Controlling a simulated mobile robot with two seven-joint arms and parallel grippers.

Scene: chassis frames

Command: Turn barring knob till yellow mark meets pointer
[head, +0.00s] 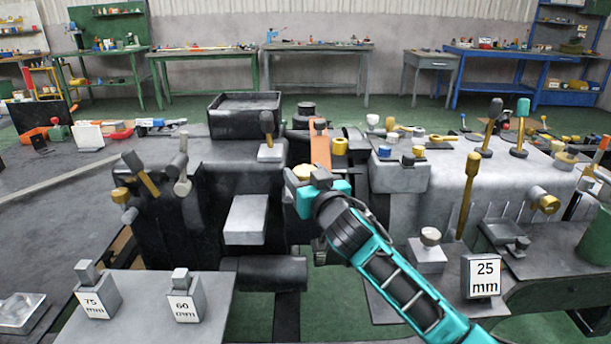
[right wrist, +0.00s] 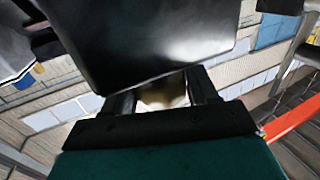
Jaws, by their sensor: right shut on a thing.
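My right gripper (head: 305,181) reaches in from the lower right to the middle of the machine. It is shut on a pale brass knob (head: 302,171), which is mostly hidden behind the gripper. In the right wrist view, part of the knob (right wrist: 165,92) shows between the two dark fingers, below a large dark block. I cannot make out a yellow mark or a pointer at the knob. My left gripper is not in view.
An orange strip (head: 320,148) stands upright just behind the gripper. A black open box (head: 245,104) is at the back left. Several levers, including a yellow one (head: 467,194), stand at the right. Blocks marked 75 mm (head: 96,306), 60 mm (head: 184,309) and 25 mm (head: 484,278) sit in front.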

